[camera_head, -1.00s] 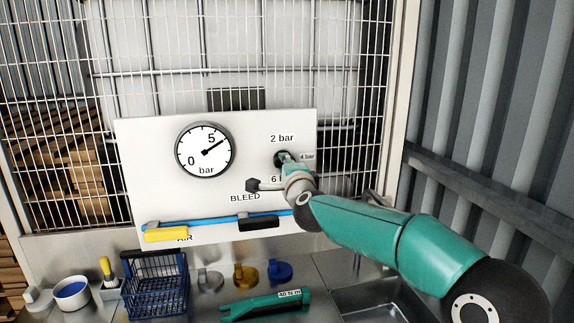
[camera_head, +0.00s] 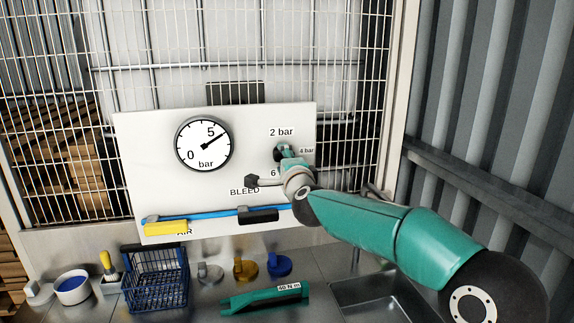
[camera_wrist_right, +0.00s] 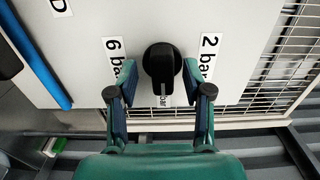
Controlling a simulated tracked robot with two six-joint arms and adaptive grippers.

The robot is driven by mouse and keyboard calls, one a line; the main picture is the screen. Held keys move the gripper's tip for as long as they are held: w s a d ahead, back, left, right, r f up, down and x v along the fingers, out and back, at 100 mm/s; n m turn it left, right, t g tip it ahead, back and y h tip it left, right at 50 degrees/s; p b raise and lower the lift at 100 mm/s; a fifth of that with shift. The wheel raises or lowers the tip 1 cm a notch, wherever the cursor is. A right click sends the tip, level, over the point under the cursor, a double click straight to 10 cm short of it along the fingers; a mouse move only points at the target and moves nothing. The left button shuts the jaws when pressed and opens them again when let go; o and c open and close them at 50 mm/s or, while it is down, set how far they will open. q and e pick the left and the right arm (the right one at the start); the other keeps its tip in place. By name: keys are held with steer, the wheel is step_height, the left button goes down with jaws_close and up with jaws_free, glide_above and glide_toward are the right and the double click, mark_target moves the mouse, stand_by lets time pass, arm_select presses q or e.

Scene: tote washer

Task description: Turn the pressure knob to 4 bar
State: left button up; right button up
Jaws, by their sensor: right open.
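The black pressure knob (camera_wrist_right: 160,62) is on the white panel (camera_head: 150,130), and its narrow grip points down in the wrist view, toward the partly covered 4 bar label (camera_head: 306,150). My right gripper (camera_wrist_right: 160,78) is open, with one finger on each side of the knob's lower part; I cannot tell whether they touch it. In the head view my gripper (camera_head: 290,155) partly covers the knob. The 2 bar label (camera_head: 282,132) is above, and the 6 bar label (camera_wrist_right: 113,60) is partly hidden. The gauge (camera_head: 205,144) needle points up right, just past the 5. My left gripper is out of view.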

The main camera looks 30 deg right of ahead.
steer(key=v, duration=1.2)
steer(key=shift+w+f, duration=0.1)
steer(key=shift+f, duration=0.05)
